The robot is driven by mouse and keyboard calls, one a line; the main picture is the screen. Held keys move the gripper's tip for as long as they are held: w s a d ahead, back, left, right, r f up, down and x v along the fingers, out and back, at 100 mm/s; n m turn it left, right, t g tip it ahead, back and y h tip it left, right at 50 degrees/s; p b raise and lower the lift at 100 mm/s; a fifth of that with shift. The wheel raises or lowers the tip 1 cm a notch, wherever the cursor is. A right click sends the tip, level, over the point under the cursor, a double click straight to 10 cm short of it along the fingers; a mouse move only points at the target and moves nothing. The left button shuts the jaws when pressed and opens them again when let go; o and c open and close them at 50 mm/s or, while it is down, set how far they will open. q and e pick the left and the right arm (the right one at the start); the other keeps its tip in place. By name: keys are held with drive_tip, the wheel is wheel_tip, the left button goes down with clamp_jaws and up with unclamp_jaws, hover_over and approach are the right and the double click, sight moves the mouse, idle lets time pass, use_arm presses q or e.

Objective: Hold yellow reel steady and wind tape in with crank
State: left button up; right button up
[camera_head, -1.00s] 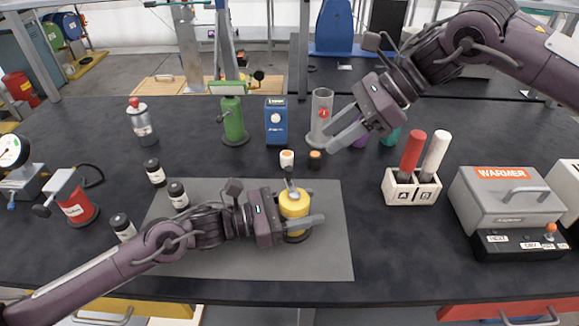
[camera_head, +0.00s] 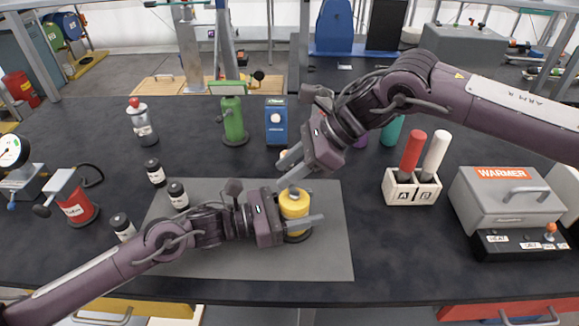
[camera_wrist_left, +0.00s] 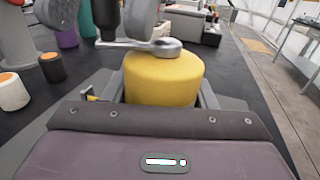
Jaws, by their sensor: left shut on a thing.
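The yellow reel (camera_head: 294,203) stands on the grey mat (camera_head: 325,255). My left gripper (camera_head: 300,222) is shut around its sides; the reel also shows between the fingers in the left wrist view (camera_wrist_left: 165,78). A grey crank arm (camera_wrist_left: 140,44) lies across the reel's top in that view. My right gripper (camera_head: 287,168) is just above and behind the reel, its fingers pointing down and left near the crank. Its fingers look apart in the head view, but whether they touch the crank is hidden.
A two-slot holder (camera_head: 410,190) with red and white sticks and a grey warmer (camera_head: 505,200) stand at the right. A green device (camera_head: 233,120) and a blue box (camera_head: 276,122) stand behind. The front right of the table is clear.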

use_arm(q)
drive_tip(key=shift+f, duration=0.15)
use_arm(e)
clamp_jaws()
drive_tip(key=shift+d, duration=0.1)
